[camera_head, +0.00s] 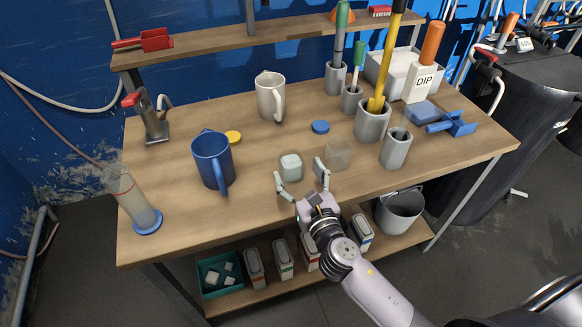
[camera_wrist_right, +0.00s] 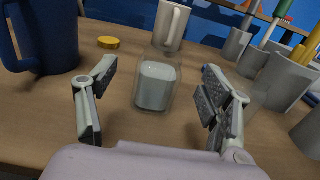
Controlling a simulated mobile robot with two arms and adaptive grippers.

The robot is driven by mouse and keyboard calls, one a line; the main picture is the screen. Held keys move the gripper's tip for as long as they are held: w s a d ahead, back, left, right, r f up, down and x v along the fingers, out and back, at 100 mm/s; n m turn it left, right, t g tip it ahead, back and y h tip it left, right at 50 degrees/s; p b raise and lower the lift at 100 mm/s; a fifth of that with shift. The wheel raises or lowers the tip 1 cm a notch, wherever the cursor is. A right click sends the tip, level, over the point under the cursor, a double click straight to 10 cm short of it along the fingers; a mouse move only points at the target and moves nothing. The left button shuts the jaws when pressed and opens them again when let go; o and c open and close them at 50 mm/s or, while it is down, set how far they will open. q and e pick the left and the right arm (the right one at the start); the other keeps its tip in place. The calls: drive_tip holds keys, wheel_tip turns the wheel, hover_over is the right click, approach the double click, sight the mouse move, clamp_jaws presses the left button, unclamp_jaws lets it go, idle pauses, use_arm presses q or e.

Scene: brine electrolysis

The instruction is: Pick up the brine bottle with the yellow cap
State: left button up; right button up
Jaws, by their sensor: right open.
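A small clear bottle (camera_head: 291,167) with pale contents stands upright and uncapped on the wooden table. A yellow cap (camera_head: 233,137) lies flat on the table beside the blue mug, apart from any bottle. My right gripper (camera_head: 301,176) is open and empty at the table's front, its fingers reaching towards the pale bottle. In the right wrist view the bottle (camera_wrist_right: 156,86) appears between the spread fingers, with a gap on each side. The yellow cap (camera_wrist_right: 108,42) is behind it to the left. My left gripper is out of view.
A second clear container (camera_head: 338,155) stands close to the right finger. A blue mug (camera_head: 212,160) and white mug (camera_head: 270,95) stand left and behind. A blue cap (camera_head: 320,127) lies behind. Grey holders (camera_head: 396,148) crowd the right; a cylinder (camera_head: 133,200) stands at left.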

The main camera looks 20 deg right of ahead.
sight(291, 158)
drive_tip(key=shift+w+f, duration=0.2)
drive_tip(key=shift+w, duration=1.4)
drive_tip(key=shift+w+f, duration=0.15)
drive_tip(key=shift+w, duration=1.4)
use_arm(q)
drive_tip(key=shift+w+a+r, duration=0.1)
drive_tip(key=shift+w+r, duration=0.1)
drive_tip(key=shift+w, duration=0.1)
use_arm(e)
drive_tip(key=shift+s, duration=0.1)
drive_tip(key=shift+c, duration=0.2)
drive_tip(key=c, duration=1.4)
